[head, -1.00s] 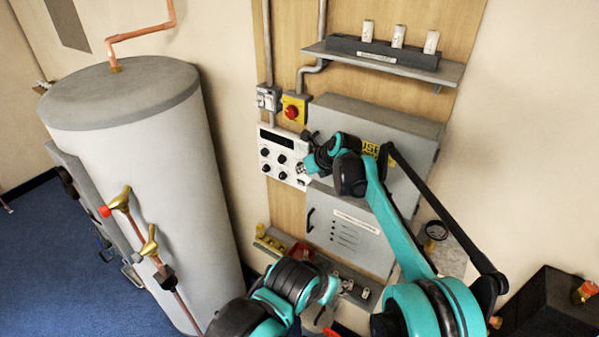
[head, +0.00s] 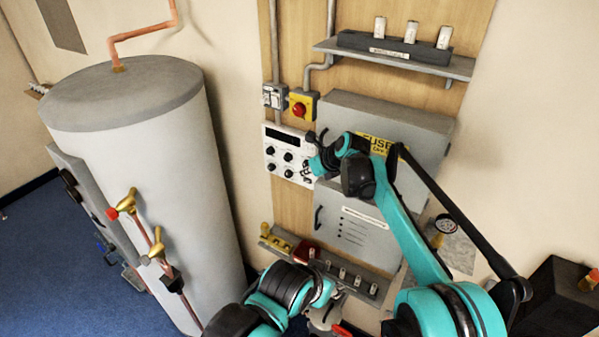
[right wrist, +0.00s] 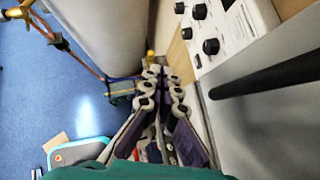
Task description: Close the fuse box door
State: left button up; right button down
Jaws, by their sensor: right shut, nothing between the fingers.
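The fuse box (head: 425,128) is a grey metal cabinet with a yellow label on the wall board. Its front door (head: 345,117) looks flush or nearly so, but my right arm and gripper cover much of the left edge, so a small gap cannot be ruled out. My right gripper (head: 311,153) is at the door's left edge, in front of the white control panel. In the right wrist view its fingers (right wrist: 164,82) are together and empty, left of a dark handle bar (right wrist: 265,75) on a grey surface. My left arm is low in the head view; its fingers cannot be made out.
The white control panel (head: 270,150) with black knobs is left of the fuse box. A lower grey cabinet (head: 350,238) hangs below it. A shelf (head: 455,68) is above, a red button box (head: 302,106) upper left. A large grey tank (head: 150,150) stands left.

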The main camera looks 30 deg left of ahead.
jog(key=s+r+b, duration=0.1)
jog(key=s+r, duration=0.6)
jog(key=s, duration=0.2)
jog(key=d+f+n+t+h+b, duration=0.1)
jog(key=d+f+n+b, duration=0.25)
jog(key=d, duration=0.65)
jog(key=d+f+n+t+h+b, duration=0.1)
jog(key=d+f+n+b, duration=0.3)
jog(key=d, duration=0.6)
jog(key=d+f+n+t+h+b, duration=0.15)
jog(key=d+f+b, duration=0.3)
jog(key=d, duration=0.65)
pick_arm(q)
notch_tip(320, 180, down, 27)
jog(key=b, duration=1.4)
jog(key=shift+s, duration=0.35)
pick_arm(e)
jog(key=s+d+f+n+h, duration=0.2)
jog(key=s+d+f+n, duration=0.4)
jog(key=s+d+f, duration=0.3)
jog(key=s+d+f+n+h, duration=0.2)
jog(key=s+d+f+n, duration=0.5)
jog(key=d+f, duration=1)
jog(key=shift+s+f+t, duration=0.3)
jog(key=shift+s+t, duration=0.05)
jog(key=shift+s, duration=0.65)
pick_arm(q)
jog(key=shift+o, duration=0.3)
pick_arm(e)
jog(key=shift+h, duration=0.25)
